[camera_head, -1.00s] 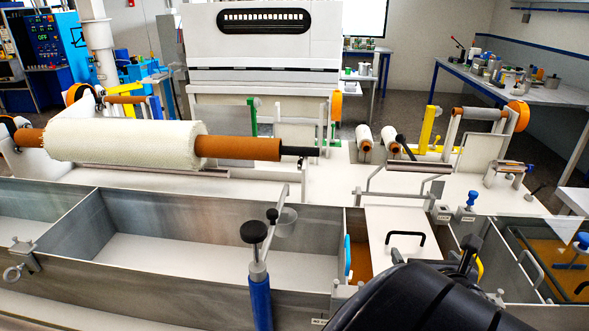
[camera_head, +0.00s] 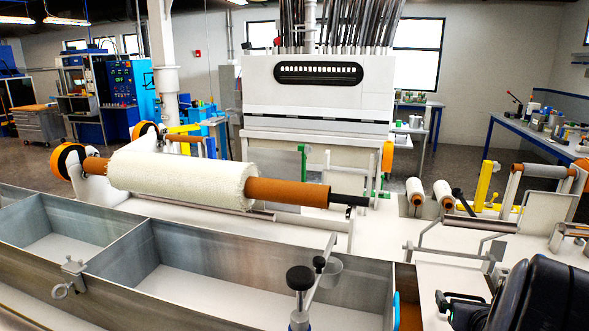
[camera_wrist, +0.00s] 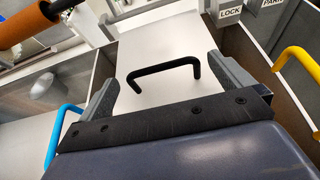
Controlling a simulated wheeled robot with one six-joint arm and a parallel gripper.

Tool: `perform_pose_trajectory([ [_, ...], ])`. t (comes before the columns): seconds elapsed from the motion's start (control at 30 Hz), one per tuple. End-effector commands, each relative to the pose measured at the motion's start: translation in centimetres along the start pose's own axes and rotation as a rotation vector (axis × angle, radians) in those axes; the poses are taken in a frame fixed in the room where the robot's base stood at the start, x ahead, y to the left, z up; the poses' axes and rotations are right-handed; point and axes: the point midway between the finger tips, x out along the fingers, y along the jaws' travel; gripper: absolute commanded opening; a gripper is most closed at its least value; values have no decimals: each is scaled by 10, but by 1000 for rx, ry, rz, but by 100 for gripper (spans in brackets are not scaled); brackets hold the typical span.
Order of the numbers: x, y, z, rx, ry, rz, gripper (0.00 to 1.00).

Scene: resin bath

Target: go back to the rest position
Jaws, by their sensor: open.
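My gripper (camera_wrist: 160,74) is open in the wrist view, its two grey fingers wide apart with nothing between them that I can see held. A white lid panel (camera_wrist: 165,105) with a black bar handle (camera_wrist: 163,68) lies beyond and below the fingers, and the handle appears in the gap between them. I cannot tell the exact distance to it. In the head view my dark arm fills the lower right corner, and the fingers are not clearly seen there.
A metal bath (camera_head: 150,245) with divided compartments runs along the front. A large white roll (camera_head: 185,178) on an orange core lies above it. A knobbed post (camera_head: 300,280) stands at the front. A blue handle (camera_wrist: 62,135) and yellow handle (camera_wrist: 298,66) flank my gripper.

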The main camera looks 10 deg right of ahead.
Motion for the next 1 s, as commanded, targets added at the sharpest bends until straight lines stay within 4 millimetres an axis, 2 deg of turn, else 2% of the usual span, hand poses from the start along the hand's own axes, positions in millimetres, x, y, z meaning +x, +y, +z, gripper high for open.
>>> perform_pose_trajectory([
  [0.1,12,1,-5,-1,1,1,100],
  [0.23,8,0,0,-1,1,0,100],
  [0.67,8,0,-2,-1,1,0,100],
  [0.87,-11,-1,2,-2,-2,-3,100],
  [1.0,-33,-1,2,-1,-2,-3,100],
])
